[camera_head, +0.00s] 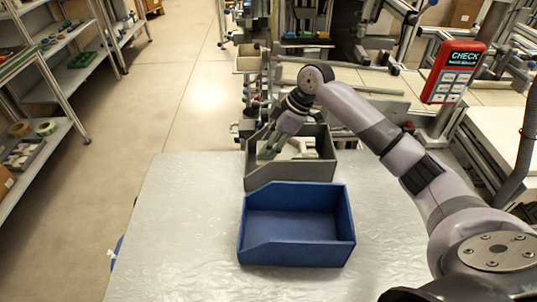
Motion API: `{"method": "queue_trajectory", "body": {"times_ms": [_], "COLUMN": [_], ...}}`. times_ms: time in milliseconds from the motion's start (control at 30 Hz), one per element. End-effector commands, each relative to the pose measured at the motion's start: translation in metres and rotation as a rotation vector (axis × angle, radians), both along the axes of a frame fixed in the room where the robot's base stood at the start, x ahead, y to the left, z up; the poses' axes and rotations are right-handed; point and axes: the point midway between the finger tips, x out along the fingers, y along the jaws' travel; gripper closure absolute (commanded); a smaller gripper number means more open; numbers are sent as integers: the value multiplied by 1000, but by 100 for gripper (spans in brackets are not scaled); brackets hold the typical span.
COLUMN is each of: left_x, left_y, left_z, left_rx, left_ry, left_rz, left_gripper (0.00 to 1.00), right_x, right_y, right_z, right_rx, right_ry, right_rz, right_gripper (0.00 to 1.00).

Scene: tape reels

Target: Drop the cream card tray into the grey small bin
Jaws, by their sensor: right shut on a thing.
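The grey small bin (290,177) stands at the far edge of the silver-topped table, behind a blue bin. My right gripper (268,151) reaches down into the grey bin from above, at its left side. A pale cream thing (303,149), which looks like the cream card tray, shows inside the grey bin beside the fingers. My right gripper is shut on it, though the contact itself is small and partly hidden by the gripper and the bin's front wall. My left gripper is out of view.
An empty blue bin (296,260) stands directly in front of the grey bin. The silver table (185,240) is clear on its left. A red device with a screen (453,72) stands at the right beyond the table. Shelves line the left.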

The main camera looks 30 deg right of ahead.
Motion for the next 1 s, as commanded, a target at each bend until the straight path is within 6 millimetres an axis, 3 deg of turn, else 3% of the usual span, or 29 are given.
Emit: {"method": "queue_trajectory", "body": {"times_ms": [400, 1000], "left_x": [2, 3], "left_y": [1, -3], "left_z": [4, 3], "left_rx": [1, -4], "left_ry": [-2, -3], "left_rz": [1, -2], "left_gripper": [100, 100], "right_x": [0, 0], "right_y": [0, 0], "right_z": [-45, -56], "right_rx": [-1, 0], "right_ry": [1, 0], "right_rz": [-1, 1], "right_gripper": [88, 88]}}
